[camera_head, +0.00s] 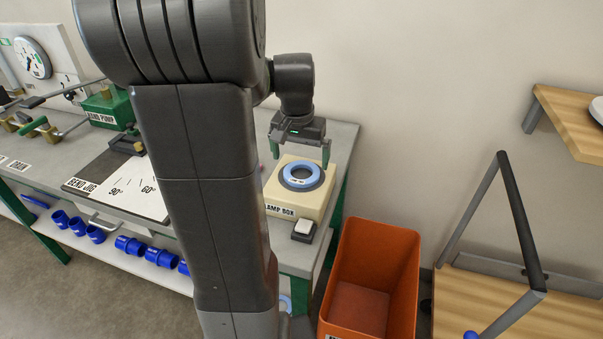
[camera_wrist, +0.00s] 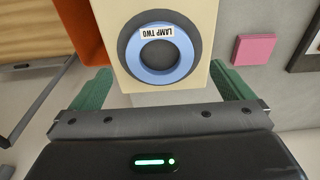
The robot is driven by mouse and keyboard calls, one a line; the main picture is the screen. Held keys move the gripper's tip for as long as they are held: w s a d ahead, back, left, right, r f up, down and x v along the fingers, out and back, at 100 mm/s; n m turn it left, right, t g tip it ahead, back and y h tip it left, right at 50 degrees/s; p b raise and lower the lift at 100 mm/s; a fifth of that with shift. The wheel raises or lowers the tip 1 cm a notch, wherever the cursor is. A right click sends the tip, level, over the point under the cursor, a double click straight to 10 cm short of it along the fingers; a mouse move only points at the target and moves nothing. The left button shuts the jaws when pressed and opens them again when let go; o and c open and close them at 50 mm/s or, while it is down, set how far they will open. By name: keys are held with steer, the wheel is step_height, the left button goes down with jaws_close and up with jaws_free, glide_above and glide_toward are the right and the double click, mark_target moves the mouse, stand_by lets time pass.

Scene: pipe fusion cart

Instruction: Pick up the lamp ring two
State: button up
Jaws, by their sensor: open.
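The lamp ring two is a light blue ring (camera_head: 302,176) with a small white label. It lies flat on a dark round seat on top of the cream lamp box (camera_head: 316,208). In the wrist view the ring (camera_wrist: 148,66) shows its label, reading LAMP TWO, upside down at the upper edge. My gripper (camera_head: 300,158) is open and empty, just above and behind the ring. In the wrist view its two green fingers (camera_wrist: 163,90) stand wide apart, one on each side of the lamp box. The fingers do not appear to touch the ring.
An orange bin (camera_head: 370,275) stands right of the bench. A small dark block with a white top (camera_head: 304,229) sits before the lamp box. A pink square (camera_wrist: 254,49) lies beside the box in the wrist view. A wooden shelf (camera_head: 570,120) juts out at right.

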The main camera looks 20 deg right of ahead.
mark_target(302, 175)
steer(key=f, duration=0.4)
steer(key=shift+w+d+f, duration=0.2)
steer(key=shift+w+d, duration=0.1)
steer(key=shift+w, duration=0.05)
steer(key=shift+c, duration=0.4)
steer(key=c, duration=0.9)
